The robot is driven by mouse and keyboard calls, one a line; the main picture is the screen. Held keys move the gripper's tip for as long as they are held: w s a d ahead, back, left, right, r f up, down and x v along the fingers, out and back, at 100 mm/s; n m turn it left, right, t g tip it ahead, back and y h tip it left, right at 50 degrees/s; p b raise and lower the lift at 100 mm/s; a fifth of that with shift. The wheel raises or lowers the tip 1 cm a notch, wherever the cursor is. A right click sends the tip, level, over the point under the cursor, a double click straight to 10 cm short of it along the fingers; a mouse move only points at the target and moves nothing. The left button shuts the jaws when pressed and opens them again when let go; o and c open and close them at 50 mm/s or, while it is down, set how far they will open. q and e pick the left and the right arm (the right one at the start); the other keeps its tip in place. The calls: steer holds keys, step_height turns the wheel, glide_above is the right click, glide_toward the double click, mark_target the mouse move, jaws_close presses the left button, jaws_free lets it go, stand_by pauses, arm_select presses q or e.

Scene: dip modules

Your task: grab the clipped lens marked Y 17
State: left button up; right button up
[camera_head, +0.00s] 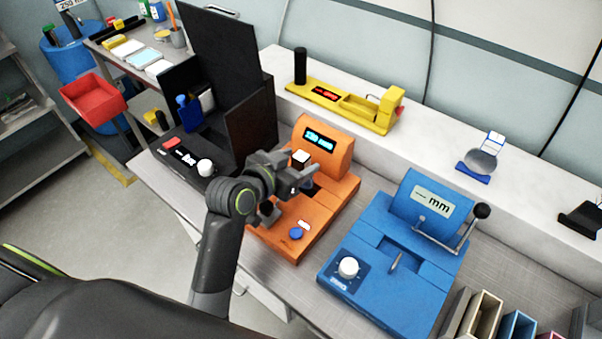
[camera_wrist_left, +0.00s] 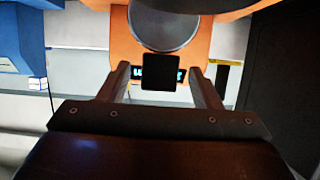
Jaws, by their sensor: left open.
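A grey round lens (camera_wrist_left: 165,25) with a square black clip (camera_wrist_left: 160,72) is at the orange device. In the head view the clip (camera_head: 300,158) shows as a dark block with a pale top, below the display. My left gripper (camera_wrist_left: 160,78) is open, with one finger on each side of the clip and a gap at both sides. In the head view my left gripper (camera_head: 291,190) is over the orange device and hides most of the lens. Another clipped lens (camera_head: 482,162) stands on a blue holder on the white ledge. I cannot read a Y 17 mark on either.
The orange device (camera_head: 335,205) has a lit display. A blue device (camera_head: 345,260) with a lever stands to its right, and a black open case (camera_head: 252,140) to its left. A yellow device (camera_head: 350,105) is on the ledge. Several slots (camera_head: 484,315) stand at the lower right.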

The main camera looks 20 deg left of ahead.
arm_select(q)
steer(key=shift+w+d+f, duration=0.25)
steer(key=shift+w+f, duration=0.05)
steer(key=shift+w, duration=0.3)
jaws_close()
